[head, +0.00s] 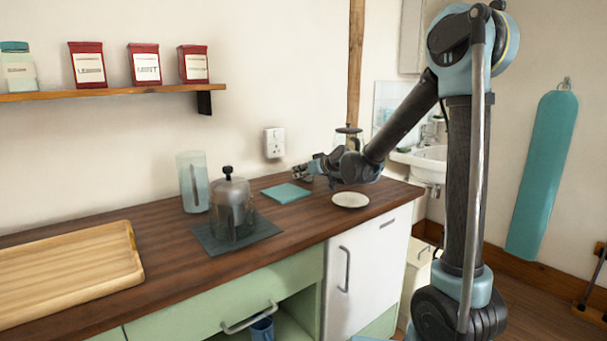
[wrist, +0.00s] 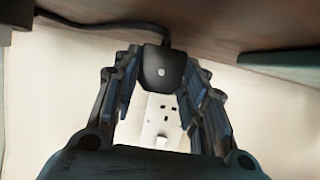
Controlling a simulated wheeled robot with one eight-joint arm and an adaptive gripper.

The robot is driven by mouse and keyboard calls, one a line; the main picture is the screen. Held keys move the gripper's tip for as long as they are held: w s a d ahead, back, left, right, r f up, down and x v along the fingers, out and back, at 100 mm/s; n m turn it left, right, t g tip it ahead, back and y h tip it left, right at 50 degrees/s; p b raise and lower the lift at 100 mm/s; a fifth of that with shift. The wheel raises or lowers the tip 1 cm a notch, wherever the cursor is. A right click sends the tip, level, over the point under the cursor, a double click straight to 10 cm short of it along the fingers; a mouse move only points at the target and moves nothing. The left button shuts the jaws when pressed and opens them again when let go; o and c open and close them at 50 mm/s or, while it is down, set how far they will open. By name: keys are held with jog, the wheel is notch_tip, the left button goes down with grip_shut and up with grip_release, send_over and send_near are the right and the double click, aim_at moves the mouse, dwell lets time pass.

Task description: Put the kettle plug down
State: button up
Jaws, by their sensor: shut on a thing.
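The kettle plug (wrist: 162,66) is black with a small pale mark on its face, and its dark cable (wrist: 110,18) runs off to the upper left in the wrist view. My gripper (head: 302,172) is shut on the plug, with a finger on either side of it. In the head view my gripper is low over the back of the wooden counter (head: 330,222), and the plug cannot be made out there. The white wall socket (wrist: 160,122) shows past the plug with its holes bare. It is also in the head view (head: 274,143), left of my gripper.
A teal square (head: 287,193) and a pale round plate (head: 350,199) lie near my gripper. A wooden tray (head: 70,278) is at the left. A lidded jar (head: 348,134) stands behind my arm.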

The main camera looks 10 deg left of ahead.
jog(key=shift+f, duration=0.35)
jog(key=shift+s+d+f, duration=0.1)
jog(key=shift+s+f, duration=0.05)
jog(key=o, duration=1)
jog(key=shift+s, duration=0.1)
jog(key=shift+o, duration=0.2)
jog(key=shift+w+r, duration=0.2)
jog(key=shift+s+d+r, duration=0.1)
jog(key=shift+d+r, duration=0.05)
jog(key=v, duration=1.1)
jog(key=shift+s+d+r, duration=0.15)
jog(key=shift+s+r, duration=0.05)
jog(key=shift+r, duration=0.15)
jog(key=shift+s, duration=0.1)
